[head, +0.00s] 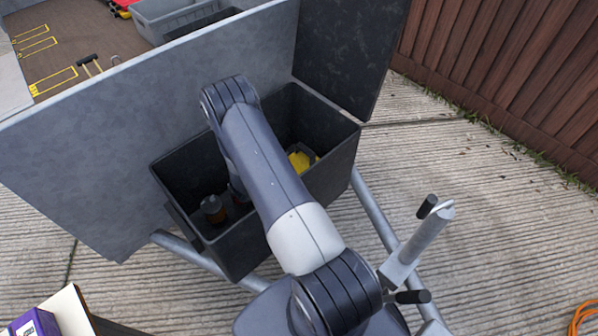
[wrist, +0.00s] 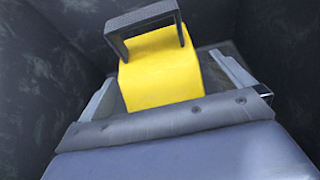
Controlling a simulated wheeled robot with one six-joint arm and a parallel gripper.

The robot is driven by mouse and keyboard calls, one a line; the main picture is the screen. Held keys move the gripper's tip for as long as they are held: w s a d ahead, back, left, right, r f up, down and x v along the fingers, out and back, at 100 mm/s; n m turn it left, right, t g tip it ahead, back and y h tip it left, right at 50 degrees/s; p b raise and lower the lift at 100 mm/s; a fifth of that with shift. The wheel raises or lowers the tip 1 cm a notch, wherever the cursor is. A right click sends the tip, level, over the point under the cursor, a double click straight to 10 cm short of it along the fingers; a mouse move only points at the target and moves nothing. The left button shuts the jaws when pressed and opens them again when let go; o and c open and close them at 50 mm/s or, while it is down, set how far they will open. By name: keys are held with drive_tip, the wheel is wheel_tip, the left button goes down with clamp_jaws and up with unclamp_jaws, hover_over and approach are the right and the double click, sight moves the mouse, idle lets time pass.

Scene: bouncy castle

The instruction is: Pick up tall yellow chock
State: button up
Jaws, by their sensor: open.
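A yellow chock (wrist: 160,82) with a dark grey handle-like loop (wrist: 140,20) at its top fills the middle of the wrist view. My gripper (wrist: 165,68) is open, with one pale finger to the left of the chock and one to the right. I cannot tell whether either finger touches it. In the head view a yellow piece (head: 301,160) shows inside the dark bin (head: 335,170), right of my arm; I cannot tell if it is the same chock. My gripper is hidden behind my arm there.
The bin's dark walls rise close around my gripper. A bottle-like object with an orange-brown part (head: 213,209) stands in the bin's left part. A grey panel (head: 130,130) stands behind the bin, and a dark panel (head: 350,50) at its right. A metal crank (head: 420,240) stands at right.

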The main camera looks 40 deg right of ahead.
sight(303, 163)
drive_tip(key=x, duration=0.4)
drive_tip(key=shift+w, duration=0.15)
drive_tip(key=shift+c, duration=0.4)
drive_tip(key=c, duration=1.2)
